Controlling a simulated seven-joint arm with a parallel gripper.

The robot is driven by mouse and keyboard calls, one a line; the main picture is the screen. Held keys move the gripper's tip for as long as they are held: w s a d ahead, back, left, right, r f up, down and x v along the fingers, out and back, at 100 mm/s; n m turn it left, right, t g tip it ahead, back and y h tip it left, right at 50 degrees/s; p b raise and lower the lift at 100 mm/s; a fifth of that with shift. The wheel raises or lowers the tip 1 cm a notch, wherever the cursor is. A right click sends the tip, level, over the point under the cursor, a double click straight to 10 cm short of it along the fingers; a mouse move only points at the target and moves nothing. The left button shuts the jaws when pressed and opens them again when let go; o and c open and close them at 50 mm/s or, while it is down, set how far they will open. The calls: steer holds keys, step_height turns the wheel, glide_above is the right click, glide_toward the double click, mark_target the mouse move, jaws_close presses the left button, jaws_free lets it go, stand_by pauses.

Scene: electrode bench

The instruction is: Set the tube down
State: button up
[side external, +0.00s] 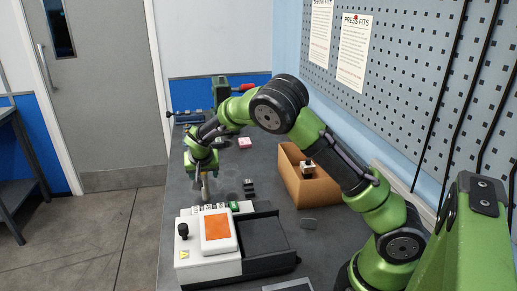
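My green arm reaches over the grey bench (185,185). My gripper (204,187) points down above the bench, just behind the white device with the orange screen. A pale, narrow shape shows at the fingers, but it is too small to tell whether it is the tube or a part of the gripper. I cannot tell whether the fingers are open or shut. No tube can be made out clearly elsewhere on the bench.
The white device (205,265) with a black tray (265,243) stands in front. Small black blocks (249,189) lie right of my gripper. A pink block (245,143) and a green press (220,93) stand farther back.

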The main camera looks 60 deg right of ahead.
steer(key=v, duration=1.2)
steer(key=s+a+r+n+t+y, duration=0.1)
steer(key=s+a+r+y, duration=0.1)
steer(key=s, duration=0.7)
steer(key=s+a+r+n+y, duration=0.2)
steer(key=s+r, duration=0.1)
steer(key=s, duration=0.6)
steer(key=s+a+r+n+t+y, duration=0.1)
steer(key=s+a+r+n+y, duration=0.1)
steer(key=s, duration=0.7)
steer(key=shift+a+r+t+y, duration=0.3)
steer(key=shift+a+r+y, duration=0.05)
steer(key=shift+a+y, duration=0.1)
